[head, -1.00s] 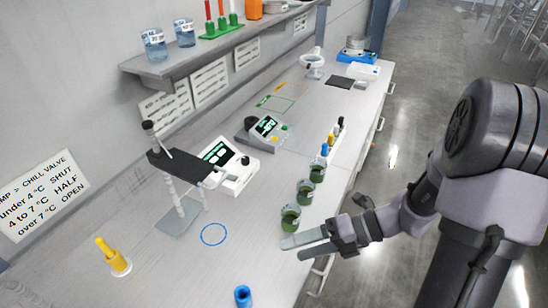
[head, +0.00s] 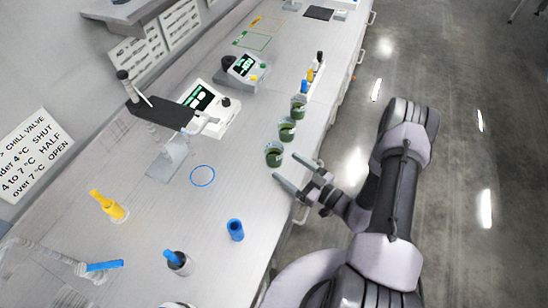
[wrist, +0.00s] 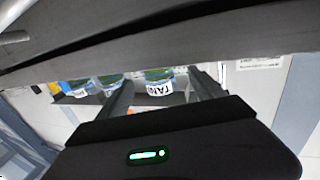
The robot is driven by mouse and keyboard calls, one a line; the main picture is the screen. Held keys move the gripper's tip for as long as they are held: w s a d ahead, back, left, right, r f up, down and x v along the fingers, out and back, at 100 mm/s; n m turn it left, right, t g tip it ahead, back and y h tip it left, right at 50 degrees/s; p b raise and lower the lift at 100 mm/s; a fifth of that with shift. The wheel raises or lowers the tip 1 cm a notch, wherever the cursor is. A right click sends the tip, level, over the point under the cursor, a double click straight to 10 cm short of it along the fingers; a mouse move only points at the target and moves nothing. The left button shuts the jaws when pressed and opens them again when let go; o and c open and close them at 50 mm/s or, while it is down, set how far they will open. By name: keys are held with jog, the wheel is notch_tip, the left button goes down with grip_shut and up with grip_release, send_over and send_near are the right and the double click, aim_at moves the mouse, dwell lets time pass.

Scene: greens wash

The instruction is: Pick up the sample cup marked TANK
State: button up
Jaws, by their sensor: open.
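Three clear sample cups with green contents stand in a row along the bench's right edge in the head view: a near one (head: 274,155), a middle one (head: 287,130) and a far one (head: 298,108). Their labels are not readable there. My gripper (head: 286,168) is open and empty, with its fingers spread just to the lower right of the near cup. In the wrist view, a cup with a partly readable label, apparently TANK (wrist: 158,88), appears between my two fingers, a little beyond them. Two other cups show to its left.
A blue ring mark (head: 202,176) lies on clear bench left of the cups. A stand (head: 165,115), a display device (head: 208,105), a yellow bottle (head: 110,206) and a blue-topped holder (head: 235,230) stand around it. Small bottles (head: 316,72) stand beyond the far cup.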

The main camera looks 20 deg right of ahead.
aim_at(268, 151)
jog(key=b+x, duration=0.1)
jog(key=x, duration=0.6)
jog(key=shift+w, duration=0.4)
jog(key=c, duration=1.5)
jog(key=shift+r, duration=0.15)
